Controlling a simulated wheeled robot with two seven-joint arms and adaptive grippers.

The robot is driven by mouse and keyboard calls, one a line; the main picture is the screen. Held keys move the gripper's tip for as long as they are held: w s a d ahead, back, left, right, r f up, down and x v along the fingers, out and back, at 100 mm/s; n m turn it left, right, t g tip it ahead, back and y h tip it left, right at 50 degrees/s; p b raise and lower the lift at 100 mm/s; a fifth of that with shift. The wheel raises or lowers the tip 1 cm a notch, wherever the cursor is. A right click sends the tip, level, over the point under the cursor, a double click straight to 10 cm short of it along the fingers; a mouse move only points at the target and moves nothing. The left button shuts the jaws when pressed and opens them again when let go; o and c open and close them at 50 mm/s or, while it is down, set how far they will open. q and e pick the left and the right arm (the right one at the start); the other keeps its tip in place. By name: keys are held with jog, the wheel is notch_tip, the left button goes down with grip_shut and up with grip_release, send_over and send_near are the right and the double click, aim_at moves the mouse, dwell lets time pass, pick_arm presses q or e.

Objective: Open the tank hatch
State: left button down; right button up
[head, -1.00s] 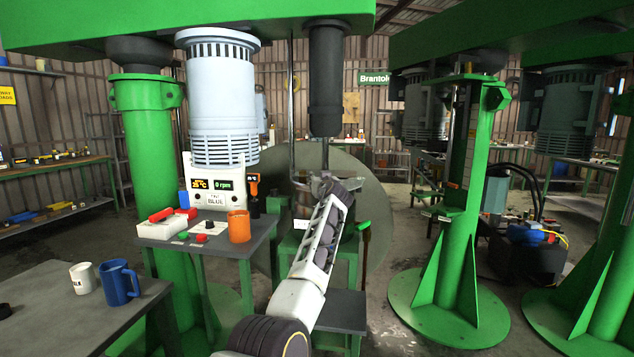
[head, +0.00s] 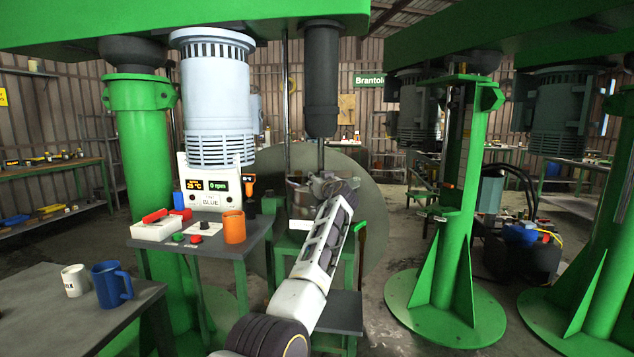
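A large round grey-green disc (head: 366,215) stands upright behind my arm, below the dark cylinder of the machine. It may be the tank hatch, but I cannot be sure. Its middle is hidden by the arm and gripper. Grey metal parts (head: 298,192) show just left of the gripper, in front of the disc. My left gripper (head: 322,181) is at the end of the white and dark arm, over the disc's middle. It is small and blends with the metal there, so I cannot tell whether it is open or touching anything. My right gripper is out of view.
A small table left of the arm holds an orange mug (head: 234,227), a control panel (head: 209,186) and a white box (head: 157,229). A blue mug (head: 112,284) and a white mug (head: 75,280) stand on the front-left table. A green column (head: 457,220) rises at right.

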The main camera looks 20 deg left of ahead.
pick_arm(q)
jog(key=shift+d+r, duration=0.1)
jog(key=shift+r, duration=0.15)
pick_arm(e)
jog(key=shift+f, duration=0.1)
pick_arm(q)
jog(key=c, duration=1.2)
grip_release()
jog(key=shift+c, duration=0.2)
jog(key=shift+o, duration=0.5)
jog(key=shift+f, duration=0.1)
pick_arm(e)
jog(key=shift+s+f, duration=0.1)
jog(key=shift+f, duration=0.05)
pick_arm(q)
jog(key=shift+s+f, duration=0.1)
jog(key=v, duration=0.7)
jog(key=shift+d, duration=0.15)
jog(key=shift+r, duration=0.2)
